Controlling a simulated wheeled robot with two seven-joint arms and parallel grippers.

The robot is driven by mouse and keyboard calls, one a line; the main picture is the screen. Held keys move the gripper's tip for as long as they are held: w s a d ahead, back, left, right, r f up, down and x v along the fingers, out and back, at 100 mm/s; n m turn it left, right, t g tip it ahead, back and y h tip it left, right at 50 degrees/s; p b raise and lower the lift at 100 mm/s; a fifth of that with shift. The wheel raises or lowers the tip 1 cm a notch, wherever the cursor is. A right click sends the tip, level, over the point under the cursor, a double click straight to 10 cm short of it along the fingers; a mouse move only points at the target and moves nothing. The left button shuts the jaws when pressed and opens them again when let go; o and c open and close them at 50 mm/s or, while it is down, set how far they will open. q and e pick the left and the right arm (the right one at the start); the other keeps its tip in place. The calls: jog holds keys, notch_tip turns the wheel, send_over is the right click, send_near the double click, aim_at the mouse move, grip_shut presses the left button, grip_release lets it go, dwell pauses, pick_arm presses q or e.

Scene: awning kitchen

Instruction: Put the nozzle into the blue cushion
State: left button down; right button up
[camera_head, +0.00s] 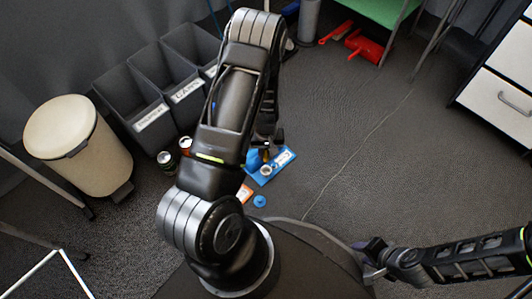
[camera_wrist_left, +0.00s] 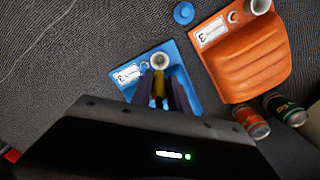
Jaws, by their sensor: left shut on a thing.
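The blue cushion (camera_head: 284,160) lies on the floor beyond my left arm, partly hidden by it. In the left wrist view, the blue cushion (camera_wrist_left: 184,68) shows a white label and a pale round opening near its top edge. My left gripper (camera_wrist_left: 160,92) is shut on a narrow brass-yellow piece, apparently the nozzle (camera_wrist_left: 159,80), over the blue cushion. The nozzle's end appears close to the opening; I cannot tell if it is inside. My right gripper (camera_head: 372,258) is low at the right, away from the cushion; its jaws are unclear.
An orange cushion (camera_wrist_left: 250,60) lies beside the blue one, with a blue round cap (camera_wrist_left: 183,12) near it. Two cans (camera_wrist_left: 251,121) stand nearby. Grey bins (camera_head: 133,98) and a beige trash can (camera_head: 88,143) stand at the left.

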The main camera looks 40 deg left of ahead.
pick_arm(q)
jog(key=shift+f+b, duration=1)
jog(key=shift+f, duration=0.25)
jog(key=shift+f+b, duration=1.5)
jog(key=shift+f, duration=0.4)
jog(key=shift+s+d, duration=0.2)
jog(key=shift+f+b, duration=1.2)
jog(key=shift+f, duration=0.45)
jog(key=c, duration=1.2)
grip_release()
jog(key=shift+o, duration=0.3)
